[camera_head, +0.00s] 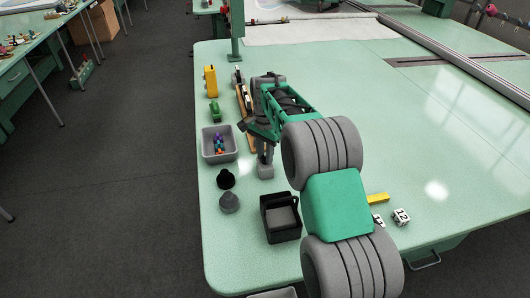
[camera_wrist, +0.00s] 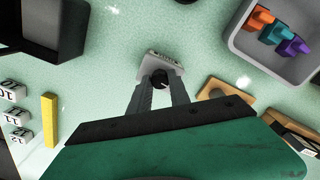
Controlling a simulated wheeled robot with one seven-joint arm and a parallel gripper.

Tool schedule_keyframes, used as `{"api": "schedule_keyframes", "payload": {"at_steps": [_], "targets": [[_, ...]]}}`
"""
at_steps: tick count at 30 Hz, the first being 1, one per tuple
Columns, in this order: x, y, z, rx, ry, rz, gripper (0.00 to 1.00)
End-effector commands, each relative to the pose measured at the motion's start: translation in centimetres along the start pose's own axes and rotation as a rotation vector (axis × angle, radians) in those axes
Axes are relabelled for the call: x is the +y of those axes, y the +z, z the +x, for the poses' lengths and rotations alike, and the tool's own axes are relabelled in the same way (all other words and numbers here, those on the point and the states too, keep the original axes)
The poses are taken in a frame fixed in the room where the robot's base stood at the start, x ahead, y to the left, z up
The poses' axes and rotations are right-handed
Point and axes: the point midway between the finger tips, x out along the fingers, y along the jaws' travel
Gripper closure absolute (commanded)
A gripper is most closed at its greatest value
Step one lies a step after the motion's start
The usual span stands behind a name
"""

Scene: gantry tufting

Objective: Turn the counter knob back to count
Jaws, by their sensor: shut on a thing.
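The counter is a small grey block (camera_wrist: 164,62) on the pale green table, with markings along its far edge too small to read. Its dark round knob (camera_wrist: 160,79) sits at the near side of the block. My gripper (camera_wrist: 161,85) reaches down over it in the wrist view, one finger on each side, shut on the knob. The fingers partly hide the knob, and I cannot tell which way it points. In the head view the grey counter (camera_head: 265,172) stands below my gripper (camera_head: 264,155), whose fingertips are too small to make out.
A grey bin (camera_head: 205,146) with coloured pieces stands left of the counter. A black cone (camera_head: 225,179), a grey cone (camera_head: 229,202) and a black bin (camera_head: 265,228) stand nearer. A yellow bar (camera_wrist: 49,120) and numbered blocks (camera_wrist: 17,115) lie nearby.

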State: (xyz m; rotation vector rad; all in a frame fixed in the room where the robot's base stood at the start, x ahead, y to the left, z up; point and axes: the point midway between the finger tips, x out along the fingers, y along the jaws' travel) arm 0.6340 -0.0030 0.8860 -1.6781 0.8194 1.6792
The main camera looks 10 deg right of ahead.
Motion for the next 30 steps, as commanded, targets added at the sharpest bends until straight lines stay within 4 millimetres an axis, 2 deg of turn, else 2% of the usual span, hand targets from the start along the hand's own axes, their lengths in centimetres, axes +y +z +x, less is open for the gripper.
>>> {"api": "schedule_keyframes", "payload": {"at_steps": [30], "targets": [[-0.02, -0.01, -0.1, 0.001, 0.0, -0.965, 1.0]]}}
